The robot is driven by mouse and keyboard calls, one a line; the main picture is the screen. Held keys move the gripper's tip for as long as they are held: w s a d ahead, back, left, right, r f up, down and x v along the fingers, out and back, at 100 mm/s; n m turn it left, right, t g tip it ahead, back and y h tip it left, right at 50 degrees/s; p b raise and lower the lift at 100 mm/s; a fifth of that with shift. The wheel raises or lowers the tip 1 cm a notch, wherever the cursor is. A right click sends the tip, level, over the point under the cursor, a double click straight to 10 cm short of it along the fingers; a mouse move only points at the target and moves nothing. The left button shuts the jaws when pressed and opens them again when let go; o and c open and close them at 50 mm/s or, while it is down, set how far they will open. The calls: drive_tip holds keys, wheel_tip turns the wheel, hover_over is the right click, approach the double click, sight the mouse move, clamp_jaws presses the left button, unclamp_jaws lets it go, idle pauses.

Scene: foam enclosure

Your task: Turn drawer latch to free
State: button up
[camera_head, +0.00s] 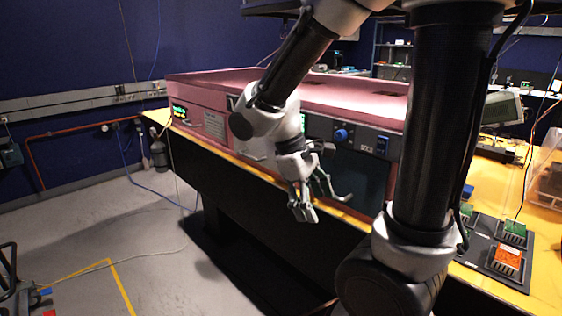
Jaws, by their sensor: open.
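The long pink foam enclosure (355,92) stands on a yellow-topped bench in the head view. Its front panel carries a round blue knob (341,135) and a small blue part (382,145) to the right. I cannot tell which part is the drawer latch. A dark panel (368,180) lies below the knob; whether it is the drawer front is unclear. My gripper (323,208) is open and empty, pointing down in front of the enclosure, below and left of the knob. My arm hides part of the front panel.
The yellow bench top (478,187) holds a dark tray (485,256) with circuit boards at the right. A clear bin (548,178) stands at the right edge. The grey floor (150,255) left of the bench is mostly clear. A gas cylinder (159,152) stands by the wall.

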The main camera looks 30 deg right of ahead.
drive_tip(key=w+f+n+h, duration=0.4)
drive_tip(key=w+n+h, duration=0.2)
drive_tip(key=w+a+r+n+t+h, duration=0.2)
drive_tip(key=w+n+t+h, duration=0.25)
drive_tip(key=w, duration=0.25)
drive_tip(key=w+a+r+n+t+h, duration=0.25)
drive_tip(key=w+n+t, duration=0.2)
drive_tip(key=w, duration=0.25)
drive_tip(key=w+d+g, duration=0.1)
drive_tip(key=w+d, duration=0.1)
drive_tip(key=d, duration=0.5)
drive_tip(key=shift+d+n, duration=0.2)
drive_tip(key=shift+n, duration=0.1)
drive_tip(key=shift+w, duration=0.1)
drive_tip(key=shift+c, duration=0.2)
drive_tip(key=c, duration=1)
